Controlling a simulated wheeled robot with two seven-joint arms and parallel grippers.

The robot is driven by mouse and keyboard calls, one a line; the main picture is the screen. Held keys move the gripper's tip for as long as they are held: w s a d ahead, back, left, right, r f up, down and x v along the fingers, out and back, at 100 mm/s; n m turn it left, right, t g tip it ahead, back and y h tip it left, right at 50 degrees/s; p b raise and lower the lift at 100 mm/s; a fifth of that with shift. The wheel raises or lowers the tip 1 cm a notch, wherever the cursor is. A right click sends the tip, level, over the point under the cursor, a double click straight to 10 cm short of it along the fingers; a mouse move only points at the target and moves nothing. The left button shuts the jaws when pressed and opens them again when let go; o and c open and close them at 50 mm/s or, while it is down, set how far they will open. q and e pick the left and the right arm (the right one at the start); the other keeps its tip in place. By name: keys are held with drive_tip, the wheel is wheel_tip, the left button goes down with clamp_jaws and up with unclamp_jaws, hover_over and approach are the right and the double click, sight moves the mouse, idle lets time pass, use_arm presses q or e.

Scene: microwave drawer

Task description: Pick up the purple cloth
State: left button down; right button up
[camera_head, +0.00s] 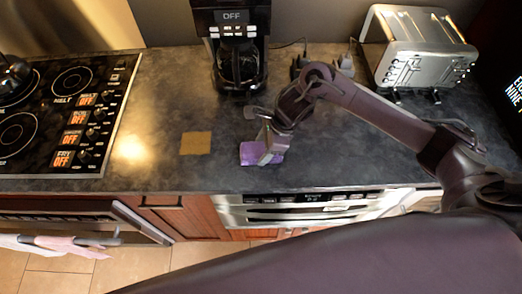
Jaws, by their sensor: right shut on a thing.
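The purple cloth (249,153) lies on the dark countertop, near its front edge. My right gripper (268,158) comes down onto it from above and is shut on it. The gripper hides part of the cloth, and the cloth still appears to be at counter level. My left gripper is not in view.
A tan square (195,143) lies on the counter left of the cloth. A coffee maker (238,60) and a toaster (418,55) stand at the back. A stovetop (65,115) is at left. A steel drawer-type appliance (300,208) sits below the counter edge.

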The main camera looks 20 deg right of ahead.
sight(263, 148)
drive_tip(key=shift+r, duration=0.1)
drive_tip(key=shift+w+r, duration=0.1)
drive_tip(key=shift+r, duration=0.5)
wheel_tip(263, 148, up, 6)
drive_tip(key=shift+f+b, duration=0.25)
drive_tip(key=shift+b, duration=0.5)
use_arm(q)
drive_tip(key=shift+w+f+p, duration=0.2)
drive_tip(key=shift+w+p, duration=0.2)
drive_tip(key=shift+p, duration=0.1)
use_arm(e)
wheel_tip(263, 148, up, 13)
